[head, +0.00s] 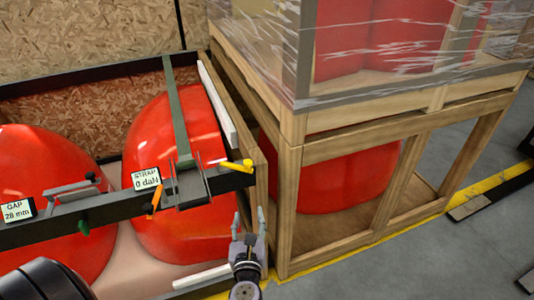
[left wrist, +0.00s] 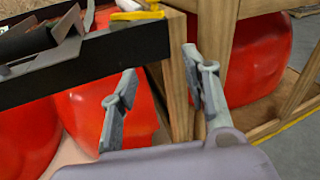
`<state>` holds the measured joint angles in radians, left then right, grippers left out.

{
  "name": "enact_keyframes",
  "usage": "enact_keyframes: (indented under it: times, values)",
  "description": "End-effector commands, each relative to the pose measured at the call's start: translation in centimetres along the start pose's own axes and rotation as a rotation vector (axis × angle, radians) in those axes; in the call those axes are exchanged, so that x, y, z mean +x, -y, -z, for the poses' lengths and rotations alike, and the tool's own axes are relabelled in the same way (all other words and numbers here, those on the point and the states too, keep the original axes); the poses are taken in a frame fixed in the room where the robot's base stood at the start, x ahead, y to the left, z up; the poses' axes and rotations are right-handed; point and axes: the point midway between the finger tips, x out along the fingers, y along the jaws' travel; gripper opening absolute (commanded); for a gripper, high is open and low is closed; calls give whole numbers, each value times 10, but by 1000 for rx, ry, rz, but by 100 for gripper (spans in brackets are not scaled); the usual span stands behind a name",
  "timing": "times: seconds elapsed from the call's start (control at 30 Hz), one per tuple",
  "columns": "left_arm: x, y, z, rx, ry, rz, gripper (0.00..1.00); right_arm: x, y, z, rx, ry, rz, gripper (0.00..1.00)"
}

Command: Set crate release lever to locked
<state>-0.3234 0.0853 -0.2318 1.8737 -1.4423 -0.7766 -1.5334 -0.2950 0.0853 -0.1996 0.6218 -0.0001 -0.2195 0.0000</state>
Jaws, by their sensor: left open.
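A yellow lever (head: 236,166) sticks out to the right from the strap fitting on the dark crate rail (head: 110,205); it also shows at the top of the left wrist view (left wrist: 137,14). An orange lever (head: 154,203) hangs tilted on the same rail, left of the fitting. I cannot tell from any marking which is the release lever. My left gripper (head: 249,222) is open and empty, below and slightly right of the yellow lever, apart from it. In the left wrist view its fingers (left wrist: 160,66) are spread below the lever. My right gripper is not in view.
Red nosecones (head: 175,135) sit in the open crate behind the rail. A strap label (head: 146,179) reads 0 daN and a gap label (head: 18,211) 28 mm. A wooden crate frame (head: 290,190) stands close right of my gripper.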

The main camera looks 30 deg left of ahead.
Motion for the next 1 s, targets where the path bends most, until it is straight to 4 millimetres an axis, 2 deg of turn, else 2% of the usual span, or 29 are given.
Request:
enact_keyframes:
  times: [0.03,0.1,0.2,0.37,0.8,1.0]
  values:
    - [-2,0,-22,39,46,-9,43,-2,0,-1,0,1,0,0]
    - [-3,0,-41,81,89,-19,43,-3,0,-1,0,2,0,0]
    - [0,-1,-51,105,113,-26,43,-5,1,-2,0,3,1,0]
    - [20,-1,-56,107,116,-27,43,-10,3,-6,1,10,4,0]
    - [116,-3,-65,103,112,-27,43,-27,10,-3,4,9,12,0]
    - [150,-3,-67,102,111,-26,43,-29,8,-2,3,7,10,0]
